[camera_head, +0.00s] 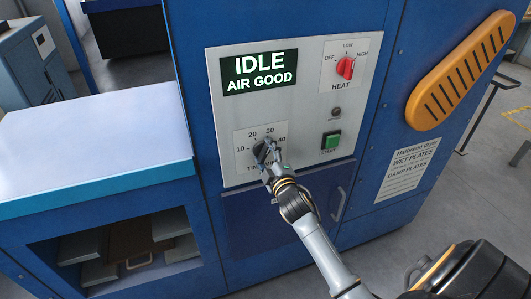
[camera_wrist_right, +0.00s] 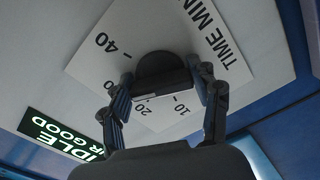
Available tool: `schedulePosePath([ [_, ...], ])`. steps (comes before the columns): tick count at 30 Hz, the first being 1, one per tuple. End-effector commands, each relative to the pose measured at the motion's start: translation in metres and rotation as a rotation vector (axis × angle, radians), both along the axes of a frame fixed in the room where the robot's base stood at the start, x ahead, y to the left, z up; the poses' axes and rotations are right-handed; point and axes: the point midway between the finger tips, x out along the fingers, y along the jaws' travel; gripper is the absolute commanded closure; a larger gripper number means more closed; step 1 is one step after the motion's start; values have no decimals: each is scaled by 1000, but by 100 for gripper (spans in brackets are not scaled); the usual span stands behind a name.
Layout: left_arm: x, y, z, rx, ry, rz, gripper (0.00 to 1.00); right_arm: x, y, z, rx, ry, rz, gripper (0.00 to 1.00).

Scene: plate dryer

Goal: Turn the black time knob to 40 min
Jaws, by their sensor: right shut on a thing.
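The black time knob (camera_head: 260,151) sits on a white dial plate (camera_head: 242,139) marked 10, 20, 30 and 40, low on the grey control panel. My right gripper (camera_head: 269,155) reaches it from the lower right and is shut on it. In the right wrist view, the two fingers (camera_wrist_right: 165,95) stand on either side of the knob (camera_wrist_right: 162,68). The 40, 20 and 10 marks show around it there. Where the knob points cannot be clearly read, as the gripper covers part of it. My left gripper is not in view.
The display (camera_head: 260,71) reads IDLE, AIR GOOD. The red heat knob (camera_head: 345,67) and green start button (camera_head: 331,141) are to the right of the time dial. A grey-topped blue counter (camera_head: 95,140) stands at left, and an orange vented cover (camera_head: 461,70) is at right.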

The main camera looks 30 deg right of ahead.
Motion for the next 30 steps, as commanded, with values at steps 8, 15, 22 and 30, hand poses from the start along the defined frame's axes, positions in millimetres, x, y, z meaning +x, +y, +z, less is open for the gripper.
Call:
schedulePosePath([
  [8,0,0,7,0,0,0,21,0,0,0,257,-61,-1,70],
  [15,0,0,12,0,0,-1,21,0,1,-1,475,-112,-1,70],
  [22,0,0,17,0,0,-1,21,0,1,-1,656,-157,-2,70],
  [30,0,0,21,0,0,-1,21,0,2,-2,796,-189,-1,70],
])
